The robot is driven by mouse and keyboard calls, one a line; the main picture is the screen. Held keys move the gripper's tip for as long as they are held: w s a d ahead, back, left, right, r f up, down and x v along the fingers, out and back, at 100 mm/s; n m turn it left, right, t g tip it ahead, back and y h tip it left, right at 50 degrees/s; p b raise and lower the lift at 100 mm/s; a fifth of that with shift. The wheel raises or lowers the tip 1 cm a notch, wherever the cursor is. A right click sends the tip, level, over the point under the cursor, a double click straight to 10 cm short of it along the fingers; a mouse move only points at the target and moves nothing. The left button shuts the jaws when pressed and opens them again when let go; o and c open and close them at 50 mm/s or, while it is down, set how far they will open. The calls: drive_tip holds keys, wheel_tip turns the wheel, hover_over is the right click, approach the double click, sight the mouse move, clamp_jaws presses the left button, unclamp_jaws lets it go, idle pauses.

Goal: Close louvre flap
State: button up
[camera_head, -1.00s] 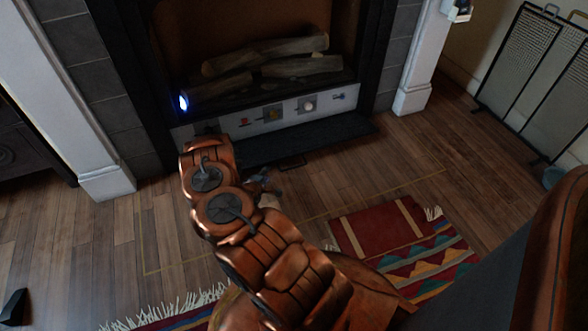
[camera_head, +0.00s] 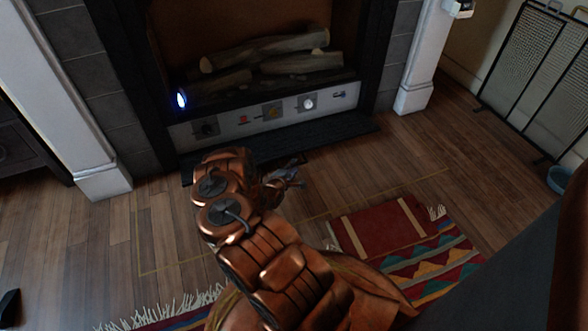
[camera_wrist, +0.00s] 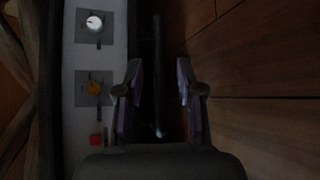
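The likely louvre flap (camera_head: 335,130) is a dark slab jutting out low beneath the fireplace's white control panel in the head view. In the wrist view, a thin dark bar (camera_wrist: 158,60) runs along the dark strip between the panel and the floor; I cannot tell whether it is the flap's edge or a handle. My gripper (camera_head: 290,176) is low in front of the slab. In the wrist view my gripper (camera_wrist: 160,95) is open, its fingers apart on either side of the bar's line. Contact is unclear. My arm hides the slab's left part.
The white panel (camera_head: 225,127) carries a red button (camera_head: 242,119), a yellow dial (camera_head: 271,112) and a white knob (camera_head: 308,103). Logs (camera_head: 270,50) lie above it. A patterned rug (camera_head: 385,228) and bare wooden floor lie in front. A mesh screen (camera_head: 540,75) stands at right.

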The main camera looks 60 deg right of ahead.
drive_tip(key=shift+d+f, duration=0.15)
drive_tip(key=shift+d, duration=0.5)
drive_tip(key=shift+c, duration=0.3)
clamp_jaws()
drive_tip(key=shift+w, duration=0.1)
